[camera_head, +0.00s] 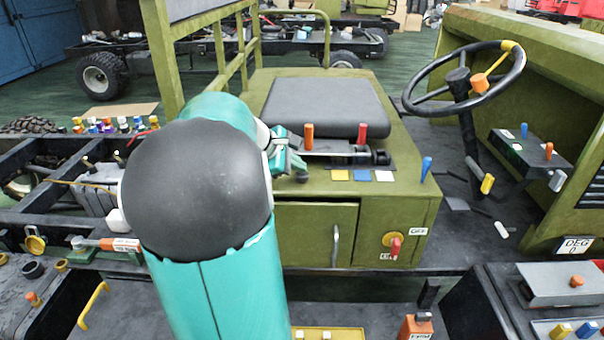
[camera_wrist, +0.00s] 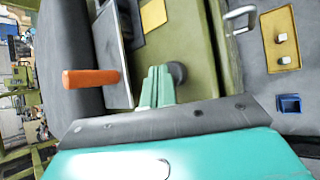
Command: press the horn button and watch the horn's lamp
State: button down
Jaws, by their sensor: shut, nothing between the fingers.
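No part is clearly marked as the horn button, and I cannot tell which lamp is the horn's. My gripper (camera_head: 292,160) is beside the seat base, partly hidden by my own arm. In the wrist view its teal fingers (camera_wrist: 157,88) are together and empty. They point at the green seat box, close to a dark round knob (camera_wrist: 178,72). An orange lever (camera_wrist: 90,78) stands beside them, and it also shows in the head view (camera_head: 309,136).
A red lever (camera_head: 362,132) stands right of the orange one. A red switch (camera_head: 395,247) is on the seat box front. A small console (camera_head: 530,155) with blue and orange levers is at the right. A yellow panel (camera_wrist: 268,52) carries two white buttons.

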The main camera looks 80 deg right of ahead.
aim_at(298, 175)
jog(key=shift+f, duration=0.45)
dwell(0.3)
dwell(0.3)
jog(key=shift+r, duration=1.05)
jog(key=shift+r, duration=2.5)
